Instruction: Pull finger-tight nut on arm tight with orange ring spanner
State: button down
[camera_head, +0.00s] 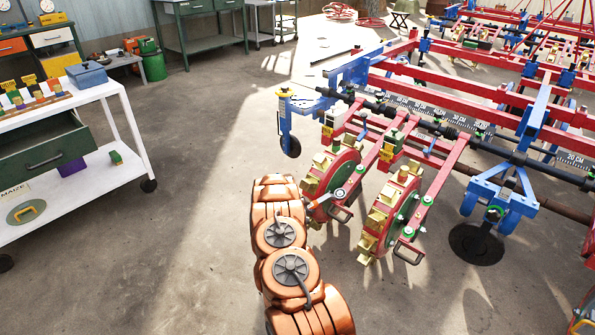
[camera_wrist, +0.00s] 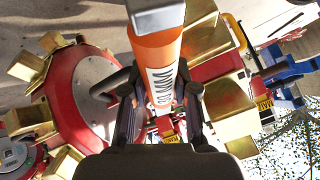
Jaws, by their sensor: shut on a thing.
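The orange ring spanner (camera_wrist: 157,55) shows large in the wrist view. Its orange handle with a printed label runs between the two dark fingers of my gripper (camera_wrist: 160,98), which is shut on it. Its pale grey end is cut off at the top edge. In the head view the spanner (camera_head: 325,200) is small, with its grey ring end at the side of the left red punch wheel (camera_head: 343,166), by that wheel's red arm (camera_head: 378,153). I cannot make out the nut, nor tell whether the ring sits around it. My gripper is mostly hidden behind my arm there.
The right punch wheel (camera_head: 400,215) stands close beside the left one, both with gold punches sticking out. The blue-and-red planter frame (camera_head: 470,90) fills the right. A white cart (camera_head: 115,172) with an open green drawer stands left, with bare floor (camera_head: 195,200) between.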

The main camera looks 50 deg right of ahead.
jog(key=shift+r, duration=0.2)
jog(key=shift+a+r+p, duration=0.55)
jog(key=shift+r+p, duration=0.1)
jog(key=shift+r, duration=0.7)
jog(key=shift+a+r+p, duration=0.5)
jog(key=shift+r+p, duration=0.15)
jog(key=shift+r, duration=0.7)
jog(key=shift+a+r+p, duration=0.55)
jog(key=shift+r+p, duration=0.1)
jog(key=shift+r, duration=0.7)
